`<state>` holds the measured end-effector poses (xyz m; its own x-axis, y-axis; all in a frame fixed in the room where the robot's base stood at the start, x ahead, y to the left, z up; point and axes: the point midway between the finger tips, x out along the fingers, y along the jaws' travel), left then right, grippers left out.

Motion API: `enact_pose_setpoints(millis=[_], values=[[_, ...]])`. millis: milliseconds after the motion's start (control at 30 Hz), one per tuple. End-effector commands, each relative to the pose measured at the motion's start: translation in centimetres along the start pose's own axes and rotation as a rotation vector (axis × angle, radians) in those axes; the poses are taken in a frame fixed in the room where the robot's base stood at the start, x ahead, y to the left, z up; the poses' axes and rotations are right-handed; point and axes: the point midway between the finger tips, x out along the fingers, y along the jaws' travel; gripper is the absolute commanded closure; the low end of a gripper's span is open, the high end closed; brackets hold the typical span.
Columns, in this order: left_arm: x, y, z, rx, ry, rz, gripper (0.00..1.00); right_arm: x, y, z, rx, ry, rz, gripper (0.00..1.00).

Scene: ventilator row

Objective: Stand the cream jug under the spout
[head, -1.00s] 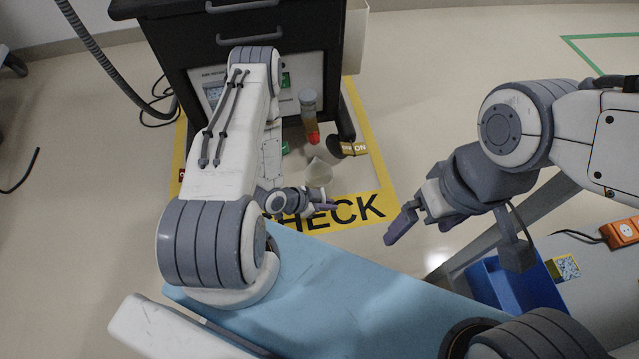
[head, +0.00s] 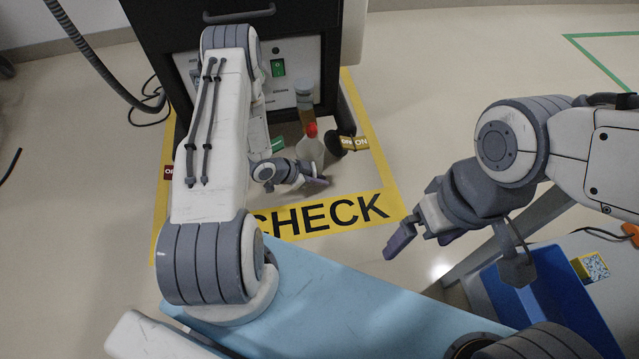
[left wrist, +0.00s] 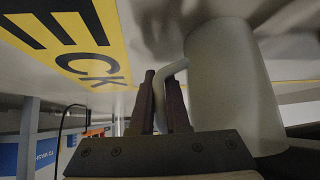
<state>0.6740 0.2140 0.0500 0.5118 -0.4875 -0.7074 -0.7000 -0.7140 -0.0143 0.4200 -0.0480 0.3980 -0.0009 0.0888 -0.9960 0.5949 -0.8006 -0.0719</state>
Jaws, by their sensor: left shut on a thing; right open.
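The pale cream jug (head: 310,154) is in front of the dark cabinet, close to the floor. The red-tipped spout (head: 311,130) overlaps the jug's top in the head view; I cannot tell how exactly they line up in depth. My left gripper (head: 319,182) is at the near side of the jug. In the left wrist view my left gripper (left wrist: 160,80) is shut on the handle of the jug (left wrist: 235,85). The jug's base contact with the floor is not clear. My right gripper (head: 418,244) is open and empty, right of the CHECK lettering.
The dark cabinet (head: 160,60) has a light panel with a green switch (head: 278,68). A yellow floor border (head: 375,165) with CHECK lettering surrounds its front. A tagged caster (head: 340,143) is right of the jug. A blue bin (head: 545,300) stands at lower right.

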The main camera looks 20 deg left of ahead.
Motion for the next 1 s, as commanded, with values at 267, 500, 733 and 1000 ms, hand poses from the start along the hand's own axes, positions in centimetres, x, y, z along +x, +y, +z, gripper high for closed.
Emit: enact_pose_setpoints(millis=[267, 500, 733, 1000], values=[[0.0, 0.0, 0.0, 0.001, 0.001, -0.001, 1.00, -0.1, 0.0, 0.0, 0.000, 0.001, 0.000, 0.01], [0.1, 0.0, 0.1, 0.001, 0.001, -0.001, 0.56, -0.1, 0.0, 0.0, 0.000, 0.001, 0.000, 0.01], [0.0, 0.0, -0.1, 0.001, 0.001, -0.001, 0.56, -0.1, 0.0, 0.0, 0.000, 0.001, 0.000, 0.01], [-4.1, -0.1, -0.6, -0.004, 0.001, -0.004, 0.56, -3.1, -0.2, -0.2, 0.000, 0.001, 0.000, 0.01]])
